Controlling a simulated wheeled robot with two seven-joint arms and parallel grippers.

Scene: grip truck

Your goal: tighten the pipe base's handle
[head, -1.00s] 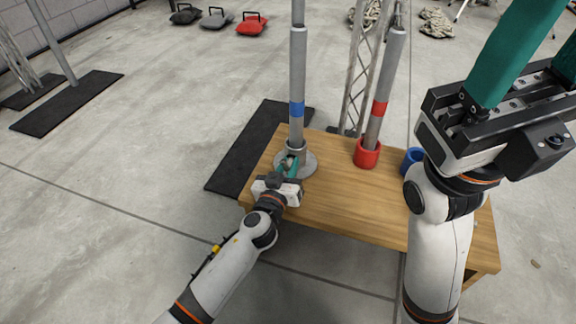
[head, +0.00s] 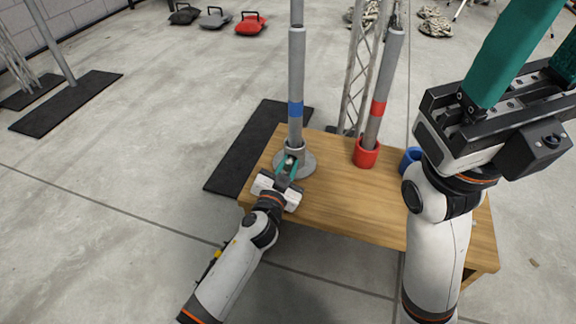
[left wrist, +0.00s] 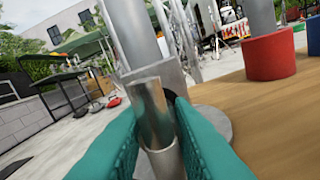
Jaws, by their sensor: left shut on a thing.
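The grey pipe with a blue band (head: 295,75) stands upright in its round metal pipe base (head: 306,163) on the wooden table. My left gripper (head: 288,168) is at the front of this base. In the left wrist view its two teal fingers (left wrist: 150,150) are on either side of a shiny metal cylinder, the handle (left wrist: 154,112), and shut on it. The handle's far end is hidden behind the fingers in the head view. My right gripper (head: 525,75) is raised at the right, its teal fingers well apart and empty, partly cut off by the frame.
A grey pipe with a red band (head: 378,100) leans in a red cup (head: 367,153), also seen in the left wrist view (left wrist: 270,57). A blue cup (head: 411,158) stands right of it. The table's front (head: 345,215) is bare. Black mats lie on the floor.

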